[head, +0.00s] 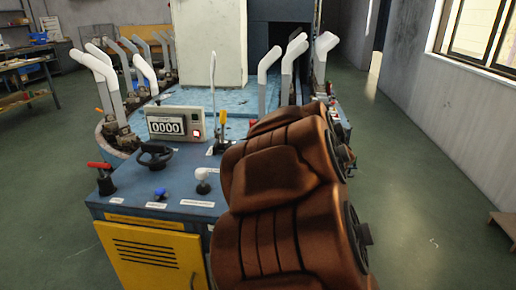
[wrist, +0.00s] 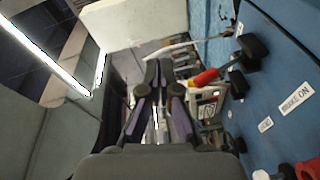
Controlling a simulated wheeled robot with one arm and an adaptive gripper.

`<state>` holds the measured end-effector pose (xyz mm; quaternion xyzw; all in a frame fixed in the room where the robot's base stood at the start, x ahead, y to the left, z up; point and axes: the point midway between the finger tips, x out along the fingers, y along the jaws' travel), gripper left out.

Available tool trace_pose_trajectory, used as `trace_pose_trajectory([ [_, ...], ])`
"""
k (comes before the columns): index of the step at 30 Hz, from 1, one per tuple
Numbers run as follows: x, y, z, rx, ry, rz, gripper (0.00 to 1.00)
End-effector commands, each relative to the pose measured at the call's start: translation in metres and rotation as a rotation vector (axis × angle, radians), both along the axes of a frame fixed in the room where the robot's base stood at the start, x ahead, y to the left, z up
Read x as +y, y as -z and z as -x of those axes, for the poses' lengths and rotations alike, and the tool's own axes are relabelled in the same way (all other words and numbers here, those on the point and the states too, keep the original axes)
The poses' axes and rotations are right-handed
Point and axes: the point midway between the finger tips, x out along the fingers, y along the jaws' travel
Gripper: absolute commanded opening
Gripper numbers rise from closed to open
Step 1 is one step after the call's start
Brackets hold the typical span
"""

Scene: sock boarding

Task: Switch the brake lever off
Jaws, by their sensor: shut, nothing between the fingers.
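My gripper (wrist: 158,68) is shut and empty in the wrist view, its purple-sided fingers together. I do not make it out in the head view. A red-handled lever (wrist: 205,77) on a black base shows just right of the fingertips, apart from them as far as I can tell. A "BRAKE ON" label (wrist: 297,98) lies on the blue panel farther right, with a smaller label (wrist: 265,124) beside it. In the head view a red-handled lever (head: 101,167) stands at the panel's left edge. Which lever is the brake lever is unclear.
The blue panel (head: 120,205) also bears a counter box (head: 178,124), a black handwheel (head: 155,153), a blue knob (head: 160,193), a white knob (head: 202,175) and a yellow-handled lever (head: 222,117). Several white sock forms (head: 95,68) stand behind. Open floor (head: 430,200) lies right.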

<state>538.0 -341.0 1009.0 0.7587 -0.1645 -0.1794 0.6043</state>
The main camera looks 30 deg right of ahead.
Motion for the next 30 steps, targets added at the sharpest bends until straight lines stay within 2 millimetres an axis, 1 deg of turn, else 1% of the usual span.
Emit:
trace_pose_trajectory([
  [1, -0.005, 0.015, -0.004, -0.005, -0.035, 0.049, 0.0],
  [5, -0.004, 0.03, -0.014, -0.025, -0.156, 0.183, 0.0],
  [7, -0.001, 0.04, -0.018, -0.041, -0.226, 0.248, 0.0],
  [10, 0.005, 0.06, -0.02, -0.06, -0.326, 0.33, 0.0],
  [15, 0.021, 0.093, -0.014, -0.113, -0.492, 0.44, 0.0],
  [19, 0.032, 0.114, -0.005, -0.158, -0.593, 0.49, 0.0],
  [21, 0.037, 0.122, 0.0, -0.178, -0.632, 0.507, 0.0],
  [24, 0.042, 0.127, 0.005, -0.203, -0.671, 0.525, 0.0],
  [30, 0.046, 0.128, 0.008, -0.218, -0.694, 0.534, 0.0],
])
